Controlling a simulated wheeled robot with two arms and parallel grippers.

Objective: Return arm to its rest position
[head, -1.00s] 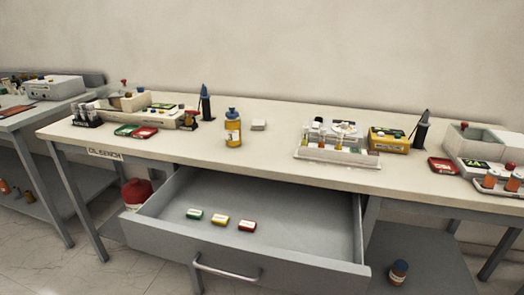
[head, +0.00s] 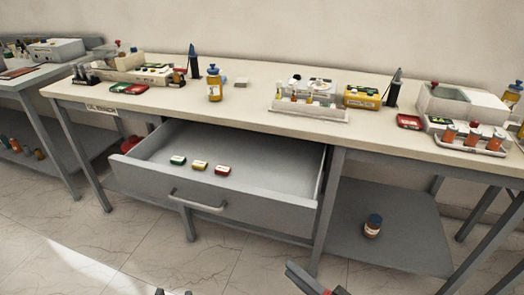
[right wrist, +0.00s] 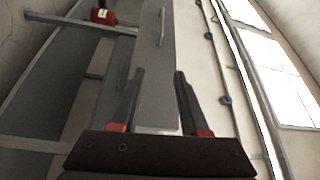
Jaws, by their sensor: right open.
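My right gripper (head: 312,281) is at the bottom edge of the head view, in front of the workbench and below the open drawer (head: 255,210). Only part of it shows there. In the right wrist view my right gripper (right wrist: 158,78) has its two dark fingers apart with nothing between them. The drawer's grey front (right wrist: 155,60) and handle (right wrist: 162,27) lie beyond the fingers, apart from them. Small dark tips at the bottom edge of the head view, left of centre, appear to be my left gripper (head: 174,293); the rest is cut off.
The drawer sticks out from the bench (head: 235,105) and holds a green, a yellow and a red small box (head: 223,170). A brown jar (head: 373,226) stands on the lower shelf (head: 400,240). Bottles and instruments stand on the bench top. The floor in front is clear.

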